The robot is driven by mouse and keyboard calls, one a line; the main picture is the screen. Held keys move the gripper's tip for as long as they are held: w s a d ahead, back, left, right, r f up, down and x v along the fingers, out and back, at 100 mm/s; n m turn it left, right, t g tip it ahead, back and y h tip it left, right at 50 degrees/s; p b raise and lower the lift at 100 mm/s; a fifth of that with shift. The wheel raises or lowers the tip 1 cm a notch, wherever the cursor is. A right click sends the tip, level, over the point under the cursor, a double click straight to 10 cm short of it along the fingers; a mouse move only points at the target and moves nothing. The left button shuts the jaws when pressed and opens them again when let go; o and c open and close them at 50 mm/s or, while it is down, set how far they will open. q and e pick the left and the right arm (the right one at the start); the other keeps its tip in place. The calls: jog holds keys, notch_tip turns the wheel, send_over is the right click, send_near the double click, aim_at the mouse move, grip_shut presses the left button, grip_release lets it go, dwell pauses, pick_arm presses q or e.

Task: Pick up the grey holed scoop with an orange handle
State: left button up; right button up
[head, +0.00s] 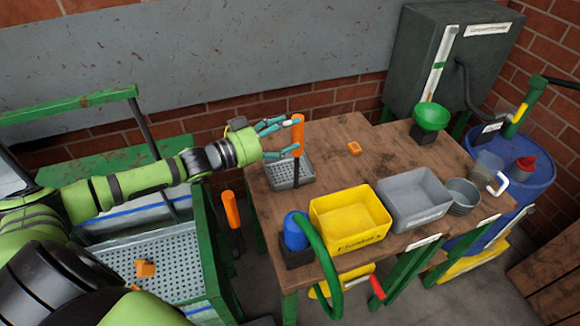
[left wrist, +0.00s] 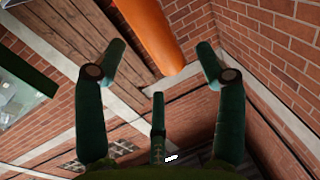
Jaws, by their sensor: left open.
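The grey holed scoop (head: 283,174) rests on the wooden table at its back left corner, with its orange handle (head: 298,133) standing upright. In the left wrist view the orange handle (left wrist: 150,35) crosses the top of the picture, between the spread fingers and around their tips. My left gripper (head: 289,137) reaches in from the left at handle height. Its teal fingers are open, one above the other in the head view, with the handle at their tips. I cannot tell whether they touch it. My right gripper is not in view.
A yellow bin (head: 340,239), a grey bin (head: 420,222) and a blue bottle (head: 295,231) stand along the table's front. A small orange block (head: 354,148) lies farther back. Another orange handle (head: 231,210) stands beside the green-framed belt. The table's back middle is mostly clear.

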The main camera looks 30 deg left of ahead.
aim_at(294, 127)
pick_arm(q)
jog(key=x, duration=0.3)
jog(key=shift+w+p, duration=0.2)
jog(key=shift+p, duration=0.2)
jog(key=shift+w+d, duration=0.15)
jog(key=shift+f, duration=0.1)
jog(key=c, duration=1.2)
jog(key=shift+c, duration=0.3)
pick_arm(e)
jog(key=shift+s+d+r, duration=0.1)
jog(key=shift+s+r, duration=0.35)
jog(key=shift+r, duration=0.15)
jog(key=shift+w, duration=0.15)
